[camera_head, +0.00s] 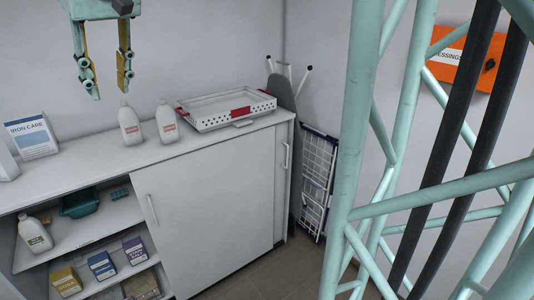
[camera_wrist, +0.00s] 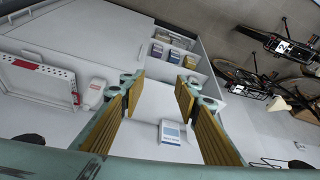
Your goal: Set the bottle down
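Two white bottles with red lettering stand upright side by side on the cabinet top (camera_head: 75,168), a left one (camera_head: 130,125) and a right one (camera_head: 166,122). My gripper (camera_head: 106,90) is open and empty above the cabinet top, apart from the bottles. In the wrist view, my gripper (camera_wrist: 161,86) has its fingers wide apart with nothing between them. One white bottle (camera_wrist: 96,93) shows left of the left finger; the other is not clearly visible there.
A white perforated tray (camera_head: 228,110) with red handles lies right of the bottles. An Iron Care box (camera_head: 32,138) stands at the left. Ironing board (camera_head: 280,92) and drying rack (camera_head: 317,180) lean beyond the cabinet. The counter between Iron Care box and bottles is clear.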

